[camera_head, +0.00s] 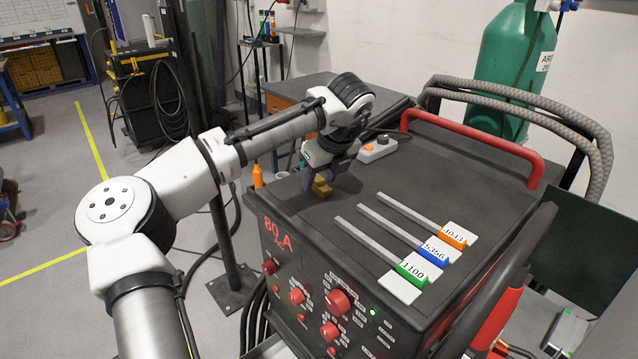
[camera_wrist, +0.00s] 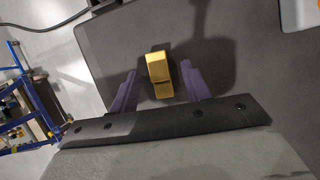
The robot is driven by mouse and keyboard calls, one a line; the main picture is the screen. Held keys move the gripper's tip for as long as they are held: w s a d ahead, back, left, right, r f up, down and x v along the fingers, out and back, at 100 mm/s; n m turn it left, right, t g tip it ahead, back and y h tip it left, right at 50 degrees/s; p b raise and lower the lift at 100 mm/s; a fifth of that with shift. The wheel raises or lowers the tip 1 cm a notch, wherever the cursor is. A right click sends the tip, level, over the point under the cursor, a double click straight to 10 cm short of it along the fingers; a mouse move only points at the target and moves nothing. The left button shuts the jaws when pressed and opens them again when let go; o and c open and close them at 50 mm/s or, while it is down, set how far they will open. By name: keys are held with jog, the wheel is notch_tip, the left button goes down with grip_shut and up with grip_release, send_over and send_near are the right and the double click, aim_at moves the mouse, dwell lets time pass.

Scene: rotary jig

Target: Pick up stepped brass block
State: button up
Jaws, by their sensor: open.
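My gripper (camera_head: 332,172) is over the block, pointing down. In the wrist view my gripper (camera_wrist: 159,82) has its two purple fingers apart, one on each side of the block, with a gap at both sides. The fingers partly hide the block in the head view.
A grey box with an orange button (camera_head: 377,148) stands behind my gripper. A red handle (camera_head: 470,143) rises along the back right.

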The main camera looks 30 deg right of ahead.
grip_shut()
jog(key=shift+r, duration=0.1)
